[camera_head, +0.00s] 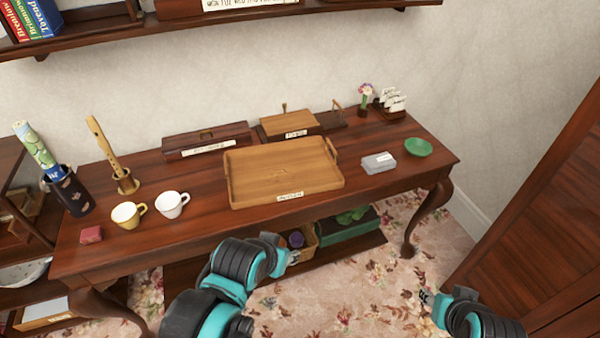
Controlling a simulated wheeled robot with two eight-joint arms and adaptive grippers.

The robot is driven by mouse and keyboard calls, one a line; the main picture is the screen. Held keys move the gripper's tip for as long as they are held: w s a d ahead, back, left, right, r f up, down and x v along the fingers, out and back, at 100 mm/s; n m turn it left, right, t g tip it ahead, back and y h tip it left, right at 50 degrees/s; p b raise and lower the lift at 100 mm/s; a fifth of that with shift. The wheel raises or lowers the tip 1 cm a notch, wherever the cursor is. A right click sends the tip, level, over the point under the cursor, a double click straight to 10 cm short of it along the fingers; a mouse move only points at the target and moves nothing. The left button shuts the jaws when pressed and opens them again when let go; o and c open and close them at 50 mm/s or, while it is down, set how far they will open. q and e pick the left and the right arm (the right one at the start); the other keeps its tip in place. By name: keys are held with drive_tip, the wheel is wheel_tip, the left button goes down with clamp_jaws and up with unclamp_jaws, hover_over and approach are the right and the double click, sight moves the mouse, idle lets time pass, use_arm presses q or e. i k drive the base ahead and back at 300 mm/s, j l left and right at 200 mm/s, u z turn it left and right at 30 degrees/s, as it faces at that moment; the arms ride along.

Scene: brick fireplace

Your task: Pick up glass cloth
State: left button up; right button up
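A small grey folded item (378,162), which looks like a folded cloth, lies on the right part of the wooden table, between the tray and a green bowl. It carries a pale label too small to read, so I cannot be sure it is the glass cloth. My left gripper (292,257) is low in front of the table's front edge, well apart from the grey item and mostly hidden by its own arm. My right gripper (425,296) is over the carpet at the lower right, below and apart from the table. Neither gripper's finger opening shows clearly.
A labelled wooden tray (258,175) fills the table's middle. A green bowl (418,147) stands right of the grey item. A wooden panel (545,200) rises at right.

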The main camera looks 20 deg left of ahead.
sight(381, 162)
drive_tip(key=i+j, duration=0.15)
drive_tip(key=i, duration=0.4)
drive_tip(key=i+j, duration=0.15)
drive_tip(key=i, duration=0.4)
drive_tip(key=i+z, duration=0.1)
drive_tip(key=z, duration=1.45)
